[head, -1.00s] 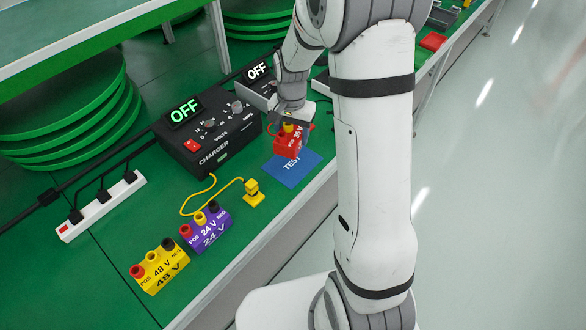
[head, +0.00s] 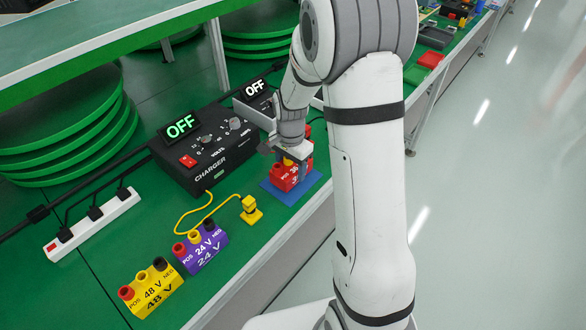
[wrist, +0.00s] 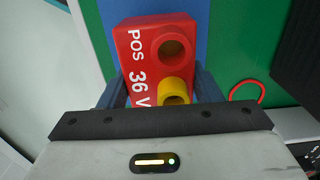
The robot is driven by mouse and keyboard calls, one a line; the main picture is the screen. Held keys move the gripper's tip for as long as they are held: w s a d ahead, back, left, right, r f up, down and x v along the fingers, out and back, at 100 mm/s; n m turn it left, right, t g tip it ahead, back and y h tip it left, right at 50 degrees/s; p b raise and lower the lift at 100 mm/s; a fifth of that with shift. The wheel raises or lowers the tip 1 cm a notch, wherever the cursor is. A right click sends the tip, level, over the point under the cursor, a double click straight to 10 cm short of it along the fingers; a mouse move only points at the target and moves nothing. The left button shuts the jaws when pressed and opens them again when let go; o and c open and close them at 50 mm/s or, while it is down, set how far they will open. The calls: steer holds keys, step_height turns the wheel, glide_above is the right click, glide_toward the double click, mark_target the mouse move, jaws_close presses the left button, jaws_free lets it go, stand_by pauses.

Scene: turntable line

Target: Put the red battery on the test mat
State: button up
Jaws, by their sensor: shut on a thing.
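The red battery (head: 284,181), marked 36 V, is held in my gripper (head: 291,158) over the blue test mat (head: 298,196). In the head view its lower part overlaps the mat; I cannot tell whether it touches the mat or hangs just above it. In the wrist view the red battery (wrist: 150,40) shows its POS and 36 V lettering, a red socket and a yellow socket, between the blue fingers of my gripper (wrist: 160,90). The mat (wrist: 203,25) shows behind it. The battery's far end is hidden by the gripper body.
A black charger (head: 210,150) reading OFF stands left of the mat. A yellow plug (head: 250,210) on a cable lies near the mat's left corner. A purple 24 V battery (head: 205,250) and a yellow 48 V battery (head: 155,293) stand nearer. A white power strip (head: 92,228) lies left.

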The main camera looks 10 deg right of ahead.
steer(key=shift+f, duration=0.6)
steer(key=shift+f, duration=0.15)
steer(key=o, duration=1.5)
steer(key=shift+c, duration=0.2)
step_height(320, 180, up, 12)
steer(key=shift+r+p, duration=0.1)
steer(key=shift+p, duration=0.25)
steer(key=s+r+n+t, duration=0.1)
steer(key=s+r+n, duration=0.2)
steer(key=s, duration=0.7)
steer(key=s+r+n+t, duration=0.1)
steer(key=s+r+n, duration=0.2)
steer(key=s+n, duration=0.4)
steer(key=s, duration=0.4)
steer(key=shift+d+r+n, duration=0.4)
